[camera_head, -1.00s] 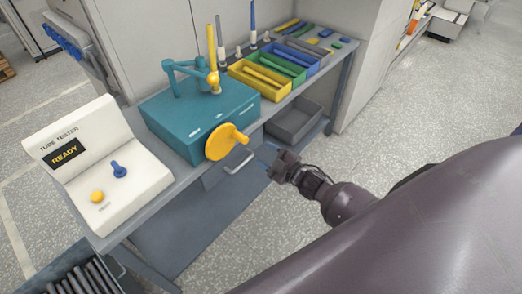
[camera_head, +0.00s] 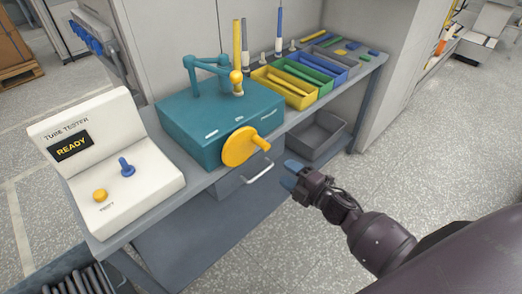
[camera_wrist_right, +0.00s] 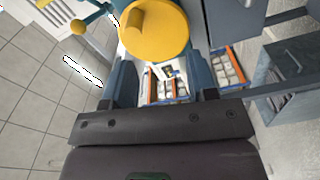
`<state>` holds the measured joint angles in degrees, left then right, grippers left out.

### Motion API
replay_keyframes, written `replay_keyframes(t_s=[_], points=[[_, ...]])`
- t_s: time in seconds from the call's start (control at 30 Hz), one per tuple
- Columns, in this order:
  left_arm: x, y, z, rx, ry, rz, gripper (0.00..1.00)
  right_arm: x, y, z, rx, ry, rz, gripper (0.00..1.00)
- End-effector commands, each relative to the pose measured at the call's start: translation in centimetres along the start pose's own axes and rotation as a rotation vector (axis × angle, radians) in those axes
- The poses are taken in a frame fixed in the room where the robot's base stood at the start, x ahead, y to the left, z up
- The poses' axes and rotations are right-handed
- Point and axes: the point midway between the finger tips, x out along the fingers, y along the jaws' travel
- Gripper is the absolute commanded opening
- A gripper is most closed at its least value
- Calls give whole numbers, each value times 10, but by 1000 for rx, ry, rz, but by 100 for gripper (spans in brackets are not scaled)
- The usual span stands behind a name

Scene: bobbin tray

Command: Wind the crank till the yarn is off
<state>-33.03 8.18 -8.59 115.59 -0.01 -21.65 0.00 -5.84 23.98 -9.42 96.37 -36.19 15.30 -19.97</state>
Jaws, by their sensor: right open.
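The yellow crank disc (camera_head: 240,147) is on the front of a teal box (camera_head: 205,125), with its handle (camera_head: 262,143) sticking out on the right side. My right gripper (camera_head: 291,173) is open and empty, below and to the right of the crank, apart from it. In the right wrist view the crank disc (camera_wrist_right: 155,38) and its handle (camera_wrist_right: 136,18) show just beyond the open fingers (camera_wrist_right: 161,85). I cannot make out any yarn. A teal arm (camera_head: 208,64) with a yellow knob stands on the box. My left gripper is not in view.
A white tube tester (camera_head: 72,126) reading READY stands left on the bench. Yellow (camera_head: 262,84), green and blue trays of tubes lie right of the box. A silver drawer handle (camera_head: 259,174) sticks out below the crank. The floor on the right is clear.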

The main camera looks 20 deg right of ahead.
Motion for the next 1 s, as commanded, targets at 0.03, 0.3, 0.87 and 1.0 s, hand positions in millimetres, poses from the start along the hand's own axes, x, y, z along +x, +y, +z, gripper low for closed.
replay_keyframes(t_s=[0.03, 0.3, 0.87, 1.0], points=[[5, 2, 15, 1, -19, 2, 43, -2, -10, 1, -116, 3, -11, 53], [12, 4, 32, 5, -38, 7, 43, 0, 7, -2, -908, 2, -22, 53], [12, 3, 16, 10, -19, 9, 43, 8, 40, -6, -1785, -37, -35, 53], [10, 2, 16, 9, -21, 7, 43, 24, 42, -5, -1783, -39, -32, 53]])
